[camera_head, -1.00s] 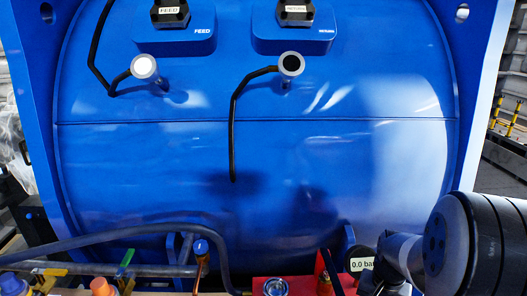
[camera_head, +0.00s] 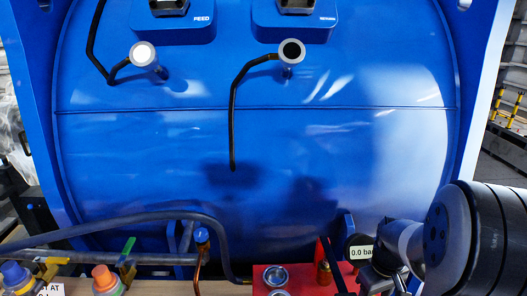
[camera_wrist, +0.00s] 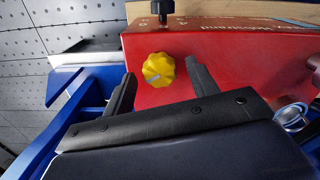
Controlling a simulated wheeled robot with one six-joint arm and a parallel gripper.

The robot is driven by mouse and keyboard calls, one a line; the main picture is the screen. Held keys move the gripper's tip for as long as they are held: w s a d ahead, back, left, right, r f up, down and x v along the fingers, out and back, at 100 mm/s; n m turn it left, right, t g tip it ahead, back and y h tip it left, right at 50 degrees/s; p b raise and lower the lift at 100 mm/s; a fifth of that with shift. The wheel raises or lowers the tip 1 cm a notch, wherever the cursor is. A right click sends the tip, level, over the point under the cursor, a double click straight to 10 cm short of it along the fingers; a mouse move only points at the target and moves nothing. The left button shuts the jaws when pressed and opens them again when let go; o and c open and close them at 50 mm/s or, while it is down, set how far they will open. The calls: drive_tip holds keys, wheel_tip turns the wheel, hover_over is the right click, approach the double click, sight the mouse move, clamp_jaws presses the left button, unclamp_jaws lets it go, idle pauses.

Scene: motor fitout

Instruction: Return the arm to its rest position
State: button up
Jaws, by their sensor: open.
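My gripper (camera_wrist: 161,69) is open in the wrist view, its two dark fingers apart with nothing held between them. A yellow knob (camera_wrist: 158,70) on a red box (camera_wrist: 230,60) shows between the fingertips in the picture; I cannot tell how far off it is. In the head view my arm comes in at the lower right, beside a gauge reading "0.0 bar" (camera_head: 361,252). The fingers cannot be made out there.
A large blue tank (camera_head: 270,150) with a white-ended fitting (camera_head: 142,53) and a black-ended fitting (camera_head: 291,51) fills the back. A grey hose (camera_head: 130,222) runs along the front. A red unit (camera_head: 262,278) and colored-capped bottles (camera_head: 104,278) stand on the bench.

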drive_tip(key=shift+n, duration=0.8)
wheel_tip(320, 180, up, 11)
drive_tip(key=shift+n, duration=0.3)
